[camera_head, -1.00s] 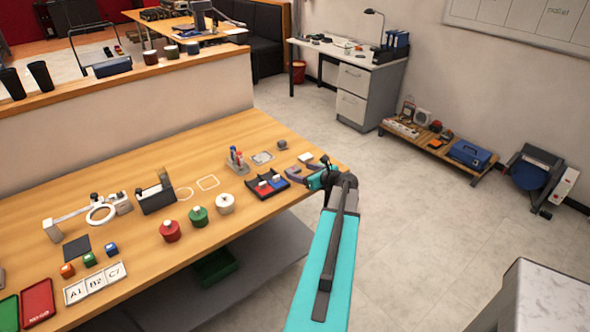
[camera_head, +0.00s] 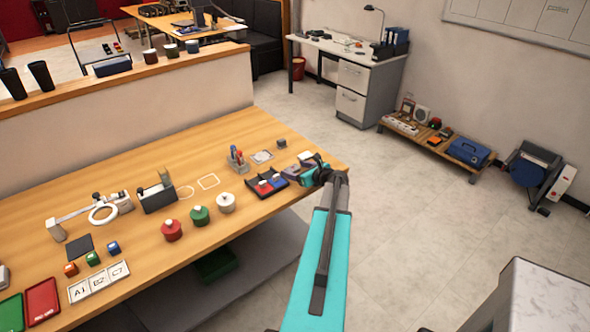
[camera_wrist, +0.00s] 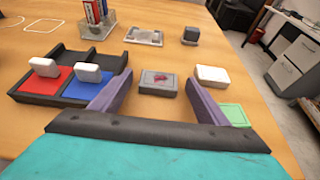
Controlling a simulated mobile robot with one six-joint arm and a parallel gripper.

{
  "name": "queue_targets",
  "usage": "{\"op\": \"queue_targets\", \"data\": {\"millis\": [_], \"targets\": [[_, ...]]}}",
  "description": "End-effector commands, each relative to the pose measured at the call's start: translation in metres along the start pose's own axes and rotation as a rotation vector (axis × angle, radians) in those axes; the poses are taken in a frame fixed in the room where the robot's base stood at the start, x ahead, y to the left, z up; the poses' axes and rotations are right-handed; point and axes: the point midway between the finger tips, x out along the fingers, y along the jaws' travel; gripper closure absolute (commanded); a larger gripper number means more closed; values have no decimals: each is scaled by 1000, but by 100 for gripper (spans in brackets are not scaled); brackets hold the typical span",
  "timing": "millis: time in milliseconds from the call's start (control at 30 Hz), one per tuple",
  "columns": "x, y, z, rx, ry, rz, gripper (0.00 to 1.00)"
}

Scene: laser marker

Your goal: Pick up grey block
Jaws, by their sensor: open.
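A flat grey block (camera_wrist: 158,83) with a small magenta mark on top lies on the wooden table in the wrist view. My gripper (camera_wrist: 155,87) is open, with its purple-grey fingers on either side of this block. I cannot tell whether the fingers touch it. A smaller dark grey cube (camera_wrist: 190,36) stands farther off, and also shows in the head view (camera_head: 281,143). In the head view my gripper (camera_head: 300,168) is at the table's right end and largely hides the flat block.
A black tray (camera_wrist: 85,57) with red and blue sections holding white pieces is left of my gripper. A white block (camera_wrist: 212,74) and a green pad (camera_wrist: 234,115) are to the right. A metal plate (camera_wrist: 144,35) and pen holder (camera_wrist: 97,24) lie beyond.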

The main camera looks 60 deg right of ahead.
Motion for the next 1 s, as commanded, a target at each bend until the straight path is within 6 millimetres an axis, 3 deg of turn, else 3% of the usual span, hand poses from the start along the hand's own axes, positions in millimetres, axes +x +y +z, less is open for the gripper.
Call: {"op": "queue_targets", "data": {"millis": [33, 200, 300, 733, 1000], "targets": [[0, 0, 0, 0, 0, 0, 35], [0, 0, 0, 0, 0, 0, 63], [0, 0, 0, 0, 0, 0, 76], [-1, 1, 4, -1, 0, 1, 76], [-8, 1, 19, -2, -1, 1, 76]]}}
